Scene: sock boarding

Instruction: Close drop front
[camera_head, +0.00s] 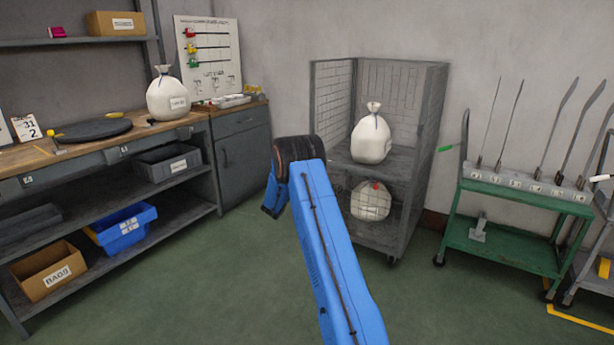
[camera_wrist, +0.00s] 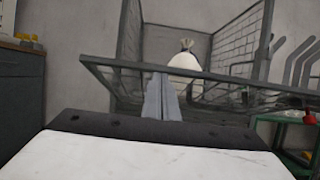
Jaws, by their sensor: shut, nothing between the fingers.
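The wire cage trolley (camera_head: 428,120) stands against the back wall, with mesh sides and a middle shelf. One tied white sack (camera_head: 371,138) stands on that shelf, and another sack (camera_head: 370,203) is below it. In the wrist view the drop front (camera_wrist: 225,78) is a grey framed mesh panel. Its long bar crosses ahead of me, and the upper sack (camera_wrist: 185,60) shows behind it. My gripper (camera_wrist: 161,80) is shut and empty, its fingertips at or just under this bar; I cannot tell whether they touch. In the head view my arm hides the gripper.
A green cart (camera_head: 500,237) with upright sock boards stands right of the trolley. A workbench (camera_head: 190,122) with a sack and bins is at the left. Green floor (camera_head: 235,275) is clear between them.

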